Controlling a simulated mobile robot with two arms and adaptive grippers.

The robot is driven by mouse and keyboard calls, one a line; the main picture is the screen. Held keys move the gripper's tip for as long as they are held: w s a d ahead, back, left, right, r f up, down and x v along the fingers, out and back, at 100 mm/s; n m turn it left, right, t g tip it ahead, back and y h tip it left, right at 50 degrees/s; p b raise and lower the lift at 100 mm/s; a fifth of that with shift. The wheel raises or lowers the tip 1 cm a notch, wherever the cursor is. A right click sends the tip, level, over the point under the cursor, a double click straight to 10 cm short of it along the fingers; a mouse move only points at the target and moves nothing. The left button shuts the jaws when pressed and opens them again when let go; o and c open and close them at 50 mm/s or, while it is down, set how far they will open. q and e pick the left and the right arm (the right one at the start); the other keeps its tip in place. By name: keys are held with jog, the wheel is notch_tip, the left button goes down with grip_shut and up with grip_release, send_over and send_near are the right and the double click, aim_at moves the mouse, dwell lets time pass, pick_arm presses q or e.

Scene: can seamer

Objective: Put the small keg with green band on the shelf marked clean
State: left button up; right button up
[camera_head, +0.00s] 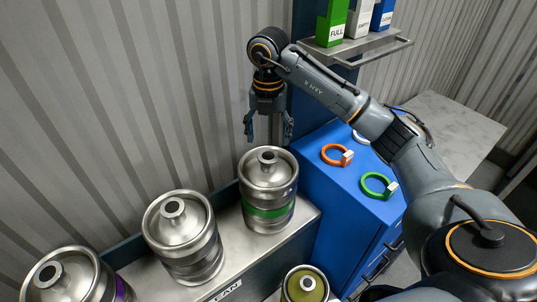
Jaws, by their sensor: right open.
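A steel keg with a green band (267,211) stands upright on a steel shelf (242,250). The shelf's front label is partly cut off and reads "EAN". My right gripper (268,134) is open and empty, pointing down above this keg, with its fingers apart from the keg's top. My left gripper is out of view.
Two more kegs stand to the left, a plain-looking one (180,235) and one with a purple band (70,280). An olive-topped container (305,285) is at the bottom. A blue cabinet (335,205) with coloured rings is at right, below a small bracket shelf (350,48).

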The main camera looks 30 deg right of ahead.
jog(key=shift+r, duration=1.6)
